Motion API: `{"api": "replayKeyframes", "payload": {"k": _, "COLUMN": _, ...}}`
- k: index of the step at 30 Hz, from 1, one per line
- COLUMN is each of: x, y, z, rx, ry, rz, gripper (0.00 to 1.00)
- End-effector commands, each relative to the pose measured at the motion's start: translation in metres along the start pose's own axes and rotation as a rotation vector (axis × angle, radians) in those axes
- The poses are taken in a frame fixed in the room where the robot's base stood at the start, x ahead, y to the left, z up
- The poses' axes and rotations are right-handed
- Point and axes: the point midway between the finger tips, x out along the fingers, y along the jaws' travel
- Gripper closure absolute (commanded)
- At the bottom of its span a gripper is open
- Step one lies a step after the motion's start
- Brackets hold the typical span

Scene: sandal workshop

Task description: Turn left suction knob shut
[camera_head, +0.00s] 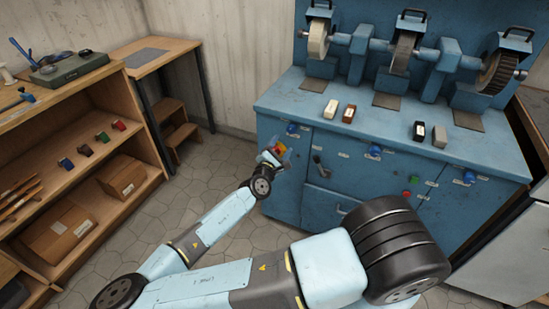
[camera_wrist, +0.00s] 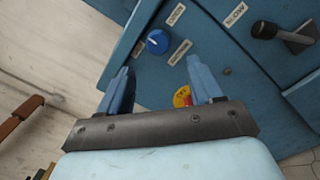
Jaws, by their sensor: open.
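The left suction knob (camera_head: 292,129) is a small blue round knob on the upper left front of the blue grinder cabinet. In the wrist view the knob (camera_wrist: 157,41) sits beyond my fingertips, with a pale mark on its face and a label reading OPEN above right of it. Other small labels beside it are hard to read. My gripper (camera_head: 275,157) is open and empty in front of the cabinet's left side, below the knob. In the wrist view its two fingers (camera_wrist: 162,72) point towards the panel, one on each side, with the knob ahead and apart from them.
A red and yellow round control (camera_wrist: 182,97) shows beside the right finger. More blue knobs (camera_head: 375,151) line the cabinet (camera_head: 345,185). A wooden shelf (camera_head: 140,120) stands left, with clear floor between.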

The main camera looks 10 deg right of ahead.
Motion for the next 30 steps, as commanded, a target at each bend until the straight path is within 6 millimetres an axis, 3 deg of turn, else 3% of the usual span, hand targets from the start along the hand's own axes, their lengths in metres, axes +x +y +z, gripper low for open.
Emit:
{"api": "replayKeyframes", "payload": {"k": 15, "x": -0.044, "y": 0.000, "z": -0.001, "rx": 0.001, "ry": 0.003, "rz": 0.001, "gripper": 0.35}}
{"api": "replayKeyframes", "payload": {"k": 30, "x": -0.055, "y": -0.001, "z": -0.001, "rx": -0.001, "ry": 0.001, "rz": -0.001, "gripper": 0.35}}
